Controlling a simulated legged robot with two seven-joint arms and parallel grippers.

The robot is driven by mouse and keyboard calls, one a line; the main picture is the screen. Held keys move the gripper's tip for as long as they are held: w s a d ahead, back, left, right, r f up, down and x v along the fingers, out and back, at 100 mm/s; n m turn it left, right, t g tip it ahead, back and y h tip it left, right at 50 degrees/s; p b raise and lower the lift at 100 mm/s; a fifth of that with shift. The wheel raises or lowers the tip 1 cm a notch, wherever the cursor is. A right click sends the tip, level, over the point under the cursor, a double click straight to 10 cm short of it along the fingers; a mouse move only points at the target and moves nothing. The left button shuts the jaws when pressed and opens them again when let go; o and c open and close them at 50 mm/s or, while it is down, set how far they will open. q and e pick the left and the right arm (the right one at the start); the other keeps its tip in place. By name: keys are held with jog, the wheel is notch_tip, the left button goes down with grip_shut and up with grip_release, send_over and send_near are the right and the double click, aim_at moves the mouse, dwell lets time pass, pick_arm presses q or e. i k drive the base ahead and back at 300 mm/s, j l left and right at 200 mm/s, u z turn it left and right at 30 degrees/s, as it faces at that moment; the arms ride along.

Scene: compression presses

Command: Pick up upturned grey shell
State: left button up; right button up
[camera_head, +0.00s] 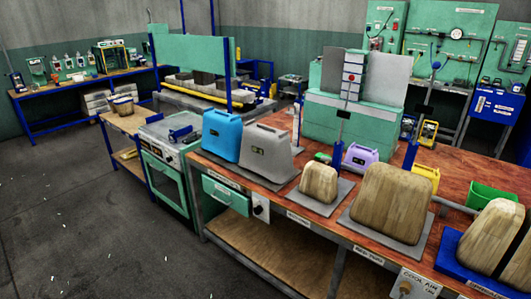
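A grey shell (264,150) stands on the wooden-topped bench, near its left end. It is a tapered block shape with a small dark label on its front, and it rests on a flat grey plate. A similar blue shell (222,134) stands close on its left. From this view I cannot tell which way up the grey shell's opening faces. Neither of my grippers shows in the view, and nothing is seen touching the shell.
Wooden forms (319,182) and (390,204) stand on plates right of the shell. A purple piece (360,156) and a green press housing (345,115) are behind. A green oven (168,180) is left of the bench. The floor (90,220) at left is mostly clear.

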aim_at(266, 150)
jog(key=i+l+u, duration=0.15)
jog(key=i, duration=0.55)
jog(key=i+l+u, duration=0.15)
jog(key=i, duration=0.55)
